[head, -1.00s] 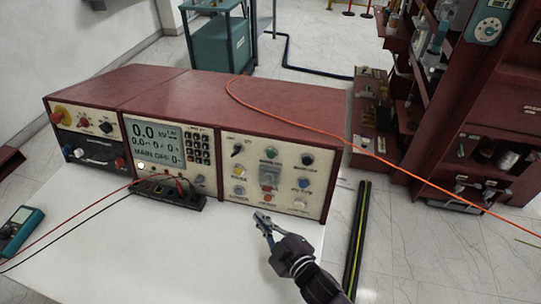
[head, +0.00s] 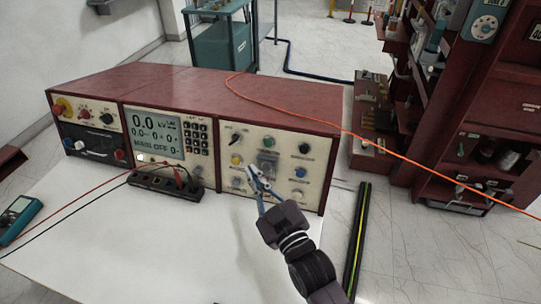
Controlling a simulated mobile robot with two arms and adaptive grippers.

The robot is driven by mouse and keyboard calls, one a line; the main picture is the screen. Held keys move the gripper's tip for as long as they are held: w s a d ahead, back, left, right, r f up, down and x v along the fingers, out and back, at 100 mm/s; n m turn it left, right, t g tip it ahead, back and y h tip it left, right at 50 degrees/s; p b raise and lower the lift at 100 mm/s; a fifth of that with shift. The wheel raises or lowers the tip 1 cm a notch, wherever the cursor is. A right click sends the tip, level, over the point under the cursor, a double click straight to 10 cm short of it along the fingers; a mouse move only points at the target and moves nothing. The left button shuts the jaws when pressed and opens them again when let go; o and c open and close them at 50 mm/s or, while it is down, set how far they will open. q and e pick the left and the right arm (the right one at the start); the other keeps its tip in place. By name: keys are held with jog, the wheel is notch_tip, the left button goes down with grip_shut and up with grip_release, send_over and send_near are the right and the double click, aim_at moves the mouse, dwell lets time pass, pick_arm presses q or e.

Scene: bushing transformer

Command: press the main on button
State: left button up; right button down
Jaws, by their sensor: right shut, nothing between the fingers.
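The red test console (head: 215,90) stands on the white table. Its right-hand panel (head: 312,160) carries several buttons and knobs: a green button (head: 268,142), a yellow button (head: 236,160), a blue button (head: 300,172) and a black one (head: 304,148). Their labels are too small to read, so I cannot tell which is main on. The display (head: 154,134) reads "MAIN OFF". My right gripper (head: 257,176) is shut and empty, in front of the panel, below and left of the green button. It hides part of the panel's middle; contact cannot be told. My left gripper is not in view.
A black terminal strip (head: 165,187) with red and black leads lies before the console. A teal meter (head: 17,213) is at the table's left. An orange cable (head: 370,140) runs across the console top to the right. The table front is clear.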

aim_at(268, 143)
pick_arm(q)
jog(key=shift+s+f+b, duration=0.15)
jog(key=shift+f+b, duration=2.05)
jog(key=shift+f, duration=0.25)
pick_arm(e)
jog(key=shift+m+t, duration=0.3)
jog(key=shift+m, duration=0.2)
jog(key=shift+w+d, duration=0.55)
jog(key=shift+w, duration=0.85)
jog(key=shift+w+d, duration=0.5)
jog(key=shift+w, duration=0.85)
jog(key=shift+w+d, duration=0.55)
jog(key=shift+w, duration=0.85)
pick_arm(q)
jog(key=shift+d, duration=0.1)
pick_arm(e)
jog(key=shift+w, duration=0.1)
jog(key=shift+w+d, duration=0.15)
jog(key=shift+w, duration=0.1)
